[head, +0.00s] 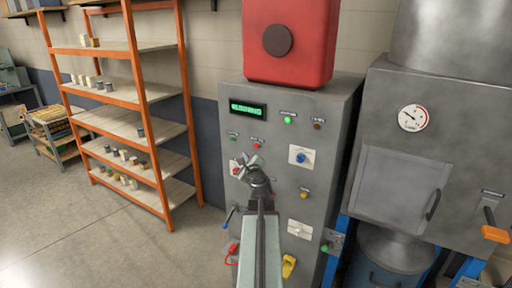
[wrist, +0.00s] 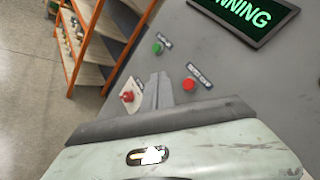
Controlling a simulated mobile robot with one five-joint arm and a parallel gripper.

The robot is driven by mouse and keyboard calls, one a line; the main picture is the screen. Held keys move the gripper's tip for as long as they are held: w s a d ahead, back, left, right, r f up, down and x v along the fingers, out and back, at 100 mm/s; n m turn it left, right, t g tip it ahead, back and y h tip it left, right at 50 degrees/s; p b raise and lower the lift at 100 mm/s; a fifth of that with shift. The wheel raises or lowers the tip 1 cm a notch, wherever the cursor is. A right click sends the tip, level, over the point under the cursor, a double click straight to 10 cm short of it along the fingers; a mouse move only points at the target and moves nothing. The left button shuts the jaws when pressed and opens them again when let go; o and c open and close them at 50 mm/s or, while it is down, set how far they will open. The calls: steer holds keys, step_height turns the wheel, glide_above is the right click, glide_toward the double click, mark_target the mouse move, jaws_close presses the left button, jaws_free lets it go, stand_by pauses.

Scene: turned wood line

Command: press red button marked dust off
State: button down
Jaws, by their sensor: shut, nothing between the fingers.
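A red button (head: 256,145) is on the front of the grey control cabinet (head: 273,230), right of a green button (head: 233,137). It also shows in the wrist view (wrist: 189,85), with a small dark label above it that is too blurred to read surely. A larger red control (wrist: 127,97) sits lower left and is partly covered by my gripper in the head view. My gripper (wrist: 160,78) is shut and empty. In the wrist view its tips appear left of the red button, between it and the larger red control. I cannot tell whether they touch the panel.
A lit green display (head: 248,108), ending in "NNING", is above the buttons. A blue knob (head: 301,158) and a yellow button (head: 304,194) are to the right. An orange shelf rack (head: 127,120) stands left, with open floor in front. A grey machine (head: 420,150) stands right.

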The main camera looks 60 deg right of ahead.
steer(key=shift+d, duration=3.05)
steer(key=shift+d, duration=0.1)
steer(key=shift+d, duration=0.3)
steer(key=shift+d, duration=0.4)
steer(key=shift+a, duration=0.85)
steer(key=a, duration=0.5)
